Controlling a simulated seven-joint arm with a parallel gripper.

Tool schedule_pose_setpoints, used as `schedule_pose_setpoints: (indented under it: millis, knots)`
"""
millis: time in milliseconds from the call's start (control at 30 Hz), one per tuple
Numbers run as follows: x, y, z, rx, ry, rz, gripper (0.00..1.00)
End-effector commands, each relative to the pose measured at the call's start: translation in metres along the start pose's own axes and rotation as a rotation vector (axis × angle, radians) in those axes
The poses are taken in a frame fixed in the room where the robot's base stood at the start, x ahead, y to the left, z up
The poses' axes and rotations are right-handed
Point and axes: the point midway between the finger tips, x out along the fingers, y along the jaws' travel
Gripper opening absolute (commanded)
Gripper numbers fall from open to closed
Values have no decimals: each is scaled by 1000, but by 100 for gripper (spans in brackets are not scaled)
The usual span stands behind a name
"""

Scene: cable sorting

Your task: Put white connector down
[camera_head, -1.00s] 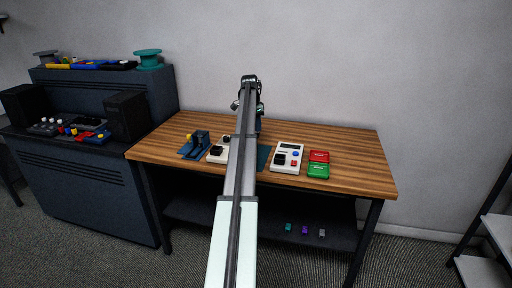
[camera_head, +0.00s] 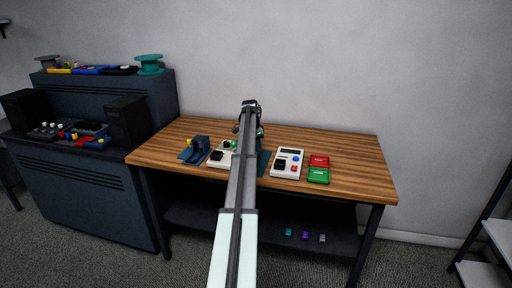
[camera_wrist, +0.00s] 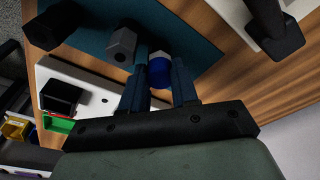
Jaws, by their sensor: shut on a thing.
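My gripper (camera_wrist: 160,68) points down at a teal mat (camera_wrist: 200,25) in the wrist view. Its two dark blue fingers are shut on a small piece with a blue round end and a white part behind it, which I take as the white connector (camera_wrist: 159,72). A grey block with a hole (camera_wrist: 121,46) stands on the mat, close to the left finger. I cannot tell whether the connector touches the mat or the block. In the head view, my arm hides the connector and most of the mat (camera_head: 264,164); the wrist (camera_head: 250,106) shows above the table.
On the wooden table (camera_head: 350,155) stand a white device (camera_head: 219,158) on the left, another white device (camera_head: 287,163) on the right, a blue stand (camera_head: 197,149), and red (camera_head: 319,161) and green (camera_head: 318,175) cases. The table's far right is clear.

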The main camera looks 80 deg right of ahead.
Motion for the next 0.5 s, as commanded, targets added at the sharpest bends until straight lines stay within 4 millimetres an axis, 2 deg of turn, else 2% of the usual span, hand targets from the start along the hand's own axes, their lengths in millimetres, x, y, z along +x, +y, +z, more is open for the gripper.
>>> schedule_pose_setpoints:
  millis: [133,167,400,500]
  knots:
    - [3,0,1,0,0,0,0]
    - [3,0,0,0,0,0,31]
    - [3,0,0,0,0,0,54]
    - [3,0,0,0,0,0,54]
